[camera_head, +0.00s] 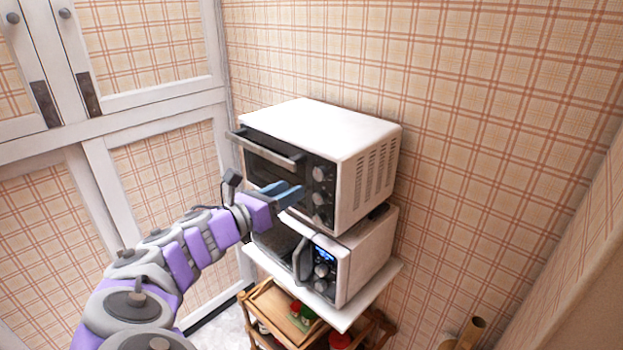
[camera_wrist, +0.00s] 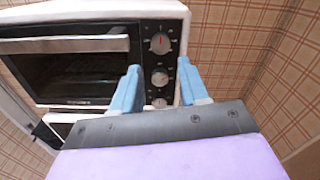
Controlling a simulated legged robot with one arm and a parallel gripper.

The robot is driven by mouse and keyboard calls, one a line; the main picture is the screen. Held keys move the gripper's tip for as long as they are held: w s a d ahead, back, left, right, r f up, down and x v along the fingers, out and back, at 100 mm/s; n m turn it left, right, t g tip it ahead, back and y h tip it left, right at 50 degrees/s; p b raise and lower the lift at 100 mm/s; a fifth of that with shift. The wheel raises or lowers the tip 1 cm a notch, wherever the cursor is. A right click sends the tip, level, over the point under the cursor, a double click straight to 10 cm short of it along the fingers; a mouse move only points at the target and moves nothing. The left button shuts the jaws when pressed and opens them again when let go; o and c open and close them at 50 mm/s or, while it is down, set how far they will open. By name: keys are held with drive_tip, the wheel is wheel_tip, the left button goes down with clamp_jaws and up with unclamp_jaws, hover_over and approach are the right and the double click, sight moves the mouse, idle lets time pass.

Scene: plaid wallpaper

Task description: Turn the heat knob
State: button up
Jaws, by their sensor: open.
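A white toaster oven (camera_head: 345,137) with a black front stands on top of a microwave. Its control panel carries a column of three round silver knobs. In the wrist view the top knob (camera_wrist: 160,43) and the middle knob (camera_wrist: 160,77) show clearly, and the bottom knob (camera_wrist: 159,103) is partly hidden by my gripper's body. I cannot read which knob is for heat. My gripper (camera_head: 297,191) is open with blue fingers, in front of the panel. In the wrist view my gripper (camera_wrist: 159,80) has its fingers on either side of the middle knob, with nothing held; contact is not visible.
The oven's door handle (camera_head: 272,153) sticks out left of the panel. The microwave (camera_head: 362,262) below has its own knobs and a handle. Both stand on a white shelf top (camera_head: 392,273) over a wooden cart. White cabinet doors (camera_head: 150,108) are at left; a plaid wall is behind.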

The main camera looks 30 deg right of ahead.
sight(317, 175)
drive_tip(key=x, duration=0.8)
drive_tip(key=shift+d+f, duration=0.1)
drive_tip(key=shift+d, duration=0.25)
drive_tip(key=shift+a, duration=0.75)
drive_tip(key=shift+c, duration=0.8)
drive_tip(key=shift+a, duration=0.1)
drive_tip(key=shift+c, duration=0.7)
drive_tip(key=shift+s, duration=0.15)
drive_tip(key=c, duration=0.5)
